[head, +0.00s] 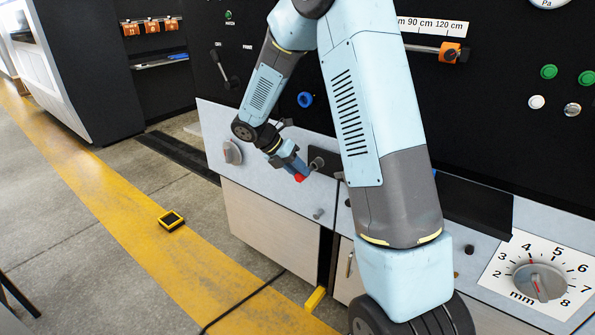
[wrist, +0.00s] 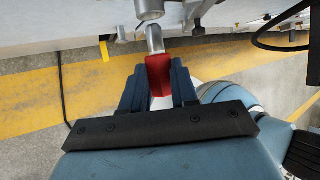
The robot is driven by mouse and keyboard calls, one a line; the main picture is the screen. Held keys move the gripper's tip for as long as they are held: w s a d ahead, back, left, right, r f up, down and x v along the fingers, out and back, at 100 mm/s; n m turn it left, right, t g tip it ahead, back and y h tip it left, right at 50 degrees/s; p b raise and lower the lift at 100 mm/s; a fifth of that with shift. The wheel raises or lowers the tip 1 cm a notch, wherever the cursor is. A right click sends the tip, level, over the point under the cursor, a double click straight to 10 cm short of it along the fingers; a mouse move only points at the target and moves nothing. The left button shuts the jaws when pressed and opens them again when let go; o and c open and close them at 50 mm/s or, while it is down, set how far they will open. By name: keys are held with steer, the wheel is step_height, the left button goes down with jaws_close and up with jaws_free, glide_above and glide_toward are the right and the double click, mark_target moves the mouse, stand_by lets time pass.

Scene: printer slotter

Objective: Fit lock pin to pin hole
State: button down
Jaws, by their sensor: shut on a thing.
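The lock pin has a red grip (wrist: 158,76) and a grey metal shaft (wrist: 155,40). My gripper (wrist: 159,70) is shut on the red grip, with one dark blue finger on each side. The shaft points away from my gripper, toward a grey metal cylinder (wrist: 149,10) on the machine front. The shaft's tip is close below this cylinder; I cannot tell whether they touch. In the head view, the red grip (head: 300,178) shows at my gripper (head: 294,167), just left of a dark knob-like cylinder (head: 317,163). The pin hole itself is not clearly visible.
The machine's pale front panel (head: 270,150) carries a grey knob (head: 232,152) left of my gripper and a small peg (head: 318,213) below. A numbered dial (head: 540,281) sits far right. A yellow-black box (head: 171,220) lies on the floor. Floor space at left is mostly clear.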

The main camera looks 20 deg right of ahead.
steer(key=shift+w+d, duration=0.6)
steer(key=shift+d, duration=0.25)
steer(key=shift+w+d, duration=0.6)
steer(key=shift+d, duration=0.25)
stand_by(1.1)
steer(key=c, duration=0.8)
jaws_free()
steer(key=v, duration=1.4)
steer(key=s+d+r+m+t+y, duration=0.1)
steer(key=s+d+r+m+y, duration=0.1)
steer(key=s+r+m, duration=0.45)
steer(key=s+d+r+m+t+y, duration=0.15)
steer(key=s+r+m, duration=0.25)
steer(key=s+m, duration=0.5)
steer(key=s+m+t+y, duration=0.1)
steer(key=s+m, duration=0.2)
steer(key=s, duration=0.3)
steer(key=s+d+m+t+y, duration=0.1)
steer(key=s+m+t, duration=0.1)
steer(key=s+m, duration=0.2)
steer(key=s+r+m+t+y, duration=0.1)
steer(key=s+m, duration=0.3)
steer(key=s, duration=0.4)
steer(key=shift+s+d+t+y, duration=0.2)
steer(key=shift+t+y, duration=0.05)
steer(key=shift+y, duration=0.3)
